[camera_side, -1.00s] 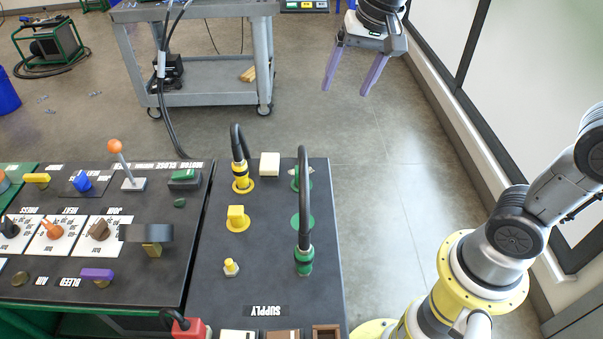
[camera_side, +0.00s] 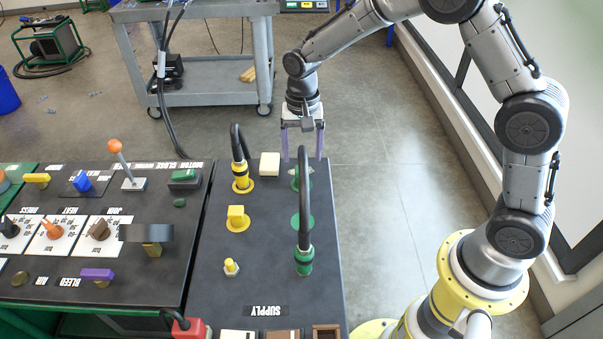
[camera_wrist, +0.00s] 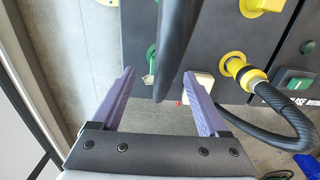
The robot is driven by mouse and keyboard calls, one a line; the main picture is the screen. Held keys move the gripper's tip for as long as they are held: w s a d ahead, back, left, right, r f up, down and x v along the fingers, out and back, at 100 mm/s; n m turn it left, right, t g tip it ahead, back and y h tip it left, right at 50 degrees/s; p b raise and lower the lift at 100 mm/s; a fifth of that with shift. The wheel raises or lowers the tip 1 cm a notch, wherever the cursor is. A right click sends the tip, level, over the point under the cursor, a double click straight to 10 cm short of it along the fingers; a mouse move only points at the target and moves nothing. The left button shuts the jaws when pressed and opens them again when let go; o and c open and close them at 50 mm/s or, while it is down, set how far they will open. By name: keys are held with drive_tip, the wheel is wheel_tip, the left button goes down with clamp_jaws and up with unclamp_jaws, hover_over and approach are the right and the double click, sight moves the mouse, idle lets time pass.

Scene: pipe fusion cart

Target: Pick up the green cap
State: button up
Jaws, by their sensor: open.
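My gripper (camera_side: 303,158) is open and empty, pointing down over the far right end of the supply panel (camera_side: 265,285). Below it is a green fitting (camera_side: 296,184) with a pale tip, partly behind the black hose; it also shows between my fingers in the wrist view (camera_wrist: 150,54). A green connector (camera_side: 303,264) holds the hose's near end. No separate green cap can be told clearly; the hose hides parts of the green pieces.
The black hose (camera_side: 303,195) arches up close to my fingers. A cream block (camera_side: 270,165) and a yellow hose plug (camera_side: 241,182) stand to the left, with a yellow square cap (camera_side: 236,217) nearer. A grey cart (camera_side: 205,98) stands behind. Floor to the right is clear.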

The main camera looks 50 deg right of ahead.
sight(301, 169)
drive_tip(key=shift+w+d+f, duration=0.15)
drive_tip(key=shift+f, duration=1.55)
drive_tip(key=shift+w+d+f, duration=0.1)
drive_tip(key=shift+w+f, duration=0.05)
drive_tip(key=shift+f, duration=1.55)
clamp_jaws()
